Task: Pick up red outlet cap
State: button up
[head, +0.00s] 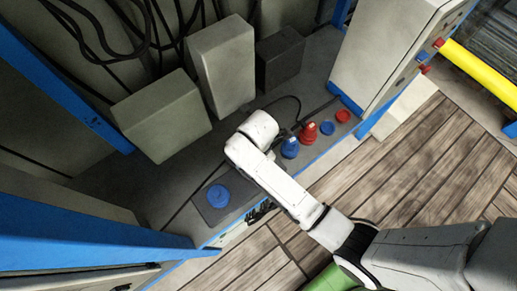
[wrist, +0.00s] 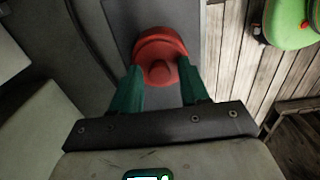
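A red outlet cap (head: 308,130) with a raised knob stands on the dark grey ledge in the head view. It also shows in the wrist view (wrist: 160,50), just beyond my fingertips. My gripper (wrist: 159,76) has two dark green fingers spread apart, one on each side of the cap's near part. No clear grip shows, and whether the fingers touch the cap cannot be told. In the head view my arm hides most of the gripper. A smaller, flatter red piece (head: 343,115) lies farther right on the ledge.
Grey boxes (head: 219,68) and a dark box (head: 280,58) stand behind. Wooden floor lies in front.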

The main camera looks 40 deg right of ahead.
grip_shut()
dwell(0.3)
